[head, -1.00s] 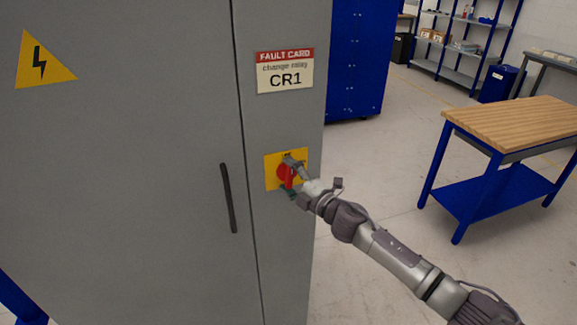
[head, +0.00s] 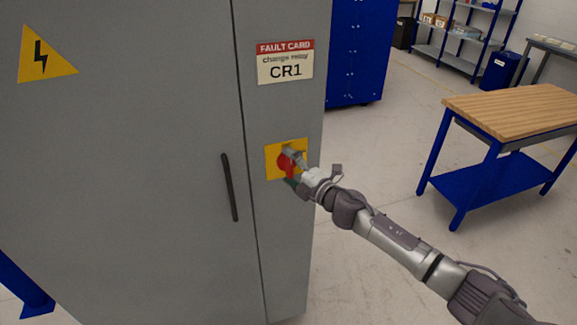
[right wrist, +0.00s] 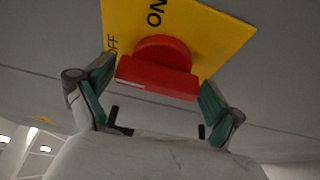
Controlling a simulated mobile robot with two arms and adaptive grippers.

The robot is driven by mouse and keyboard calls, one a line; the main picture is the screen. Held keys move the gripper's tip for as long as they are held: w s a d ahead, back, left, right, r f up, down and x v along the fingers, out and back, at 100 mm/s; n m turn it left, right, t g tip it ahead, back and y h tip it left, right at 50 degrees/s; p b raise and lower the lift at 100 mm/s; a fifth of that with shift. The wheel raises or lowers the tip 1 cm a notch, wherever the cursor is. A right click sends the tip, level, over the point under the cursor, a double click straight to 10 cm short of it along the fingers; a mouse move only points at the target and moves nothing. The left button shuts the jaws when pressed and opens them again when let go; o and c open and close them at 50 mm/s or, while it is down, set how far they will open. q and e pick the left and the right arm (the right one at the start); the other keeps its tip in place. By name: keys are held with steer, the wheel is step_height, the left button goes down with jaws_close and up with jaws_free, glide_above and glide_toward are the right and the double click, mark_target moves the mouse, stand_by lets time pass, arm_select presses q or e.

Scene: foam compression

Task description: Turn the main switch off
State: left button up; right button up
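The main switch is a red rotary handle (head: 285,165) on a yellow plate (head: 271,163), on the grey cabinet's narrow right panel. My right gripper (head: 291,168) is at the switch, its fingers at the upper and lower ends of the handle. In the right wrist view the red handle (right wrist: 158,79) sits between the two green-padded fingers, which appear to touch its ends. The yellow plate (right wrist: 215,38) there reads ON at the top and OFF, partly hidden, at the left. The handle's bar lies crosswise in that view. My left gripper is out of view.
The grey cabinet (head: 130,165) has a black door handle (head: 229,188) left of the switch. A fault card (head: 285,63) reading "change relay CR1" is above the switch. A wooden-topped blue workbench (head: 515,115) stands at the right, with open floor between.

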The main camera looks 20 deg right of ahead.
steer(key=v, duration=1.2)
stand_by(0.5)
